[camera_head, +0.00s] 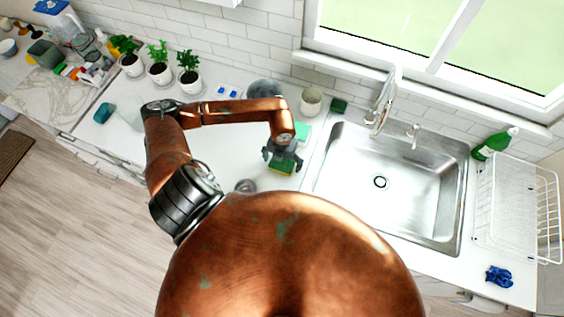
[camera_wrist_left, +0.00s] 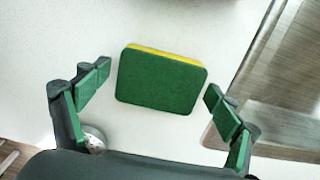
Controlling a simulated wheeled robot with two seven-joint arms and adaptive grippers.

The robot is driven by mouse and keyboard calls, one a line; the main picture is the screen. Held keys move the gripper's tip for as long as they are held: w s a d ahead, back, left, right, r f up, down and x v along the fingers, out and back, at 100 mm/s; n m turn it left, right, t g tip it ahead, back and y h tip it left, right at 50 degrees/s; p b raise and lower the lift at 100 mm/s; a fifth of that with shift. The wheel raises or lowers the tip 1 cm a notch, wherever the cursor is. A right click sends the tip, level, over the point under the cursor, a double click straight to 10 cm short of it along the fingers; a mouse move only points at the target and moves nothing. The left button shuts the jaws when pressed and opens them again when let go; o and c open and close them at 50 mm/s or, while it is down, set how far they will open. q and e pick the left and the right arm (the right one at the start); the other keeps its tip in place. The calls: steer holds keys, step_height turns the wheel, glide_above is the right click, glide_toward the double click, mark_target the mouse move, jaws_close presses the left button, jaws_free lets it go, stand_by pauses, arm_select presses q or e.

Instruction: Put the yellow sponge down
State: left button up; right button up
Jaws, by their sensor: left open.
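The yellow sponge (camera_wrist_left: 160,80) has a green scouring face and a yellow edge along its far side. In the left wrist view it lies on the white countertop between the fingers of my left gripper (camera_wrist_left: 158,100), with gaps on both sides. The gripper is open and does not touch it there. In the head view my left gripper (camera_head: 282,160) is over the counter just left of the sink, and the sponge (camera_head: 280,169) shows partly beneath it. My right gripper is not in view.
The steel sink (camera_head: 385,185) with its faucet (camera_head: 382,105) lies right of the gripper. A beige cup (camera_head: 311,101) and a dark green block (camera_head: 338,105) stand behind. Potted plants (camera_head: 160,72) line the wall at left. A white dish rack (camera_head: 515,205) is at far right.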

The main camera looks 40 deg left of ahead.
mark_target(282, 163)
arm_select(q)
steer(key=shift+r, duration=0.1)
steer(key=shift+r, duration=0.25)
step_height(282, 163, up, 12)
steer(key=b, duration=0.2)
steer(key=shift+f, duration=0.15)
stand_by(0.4)
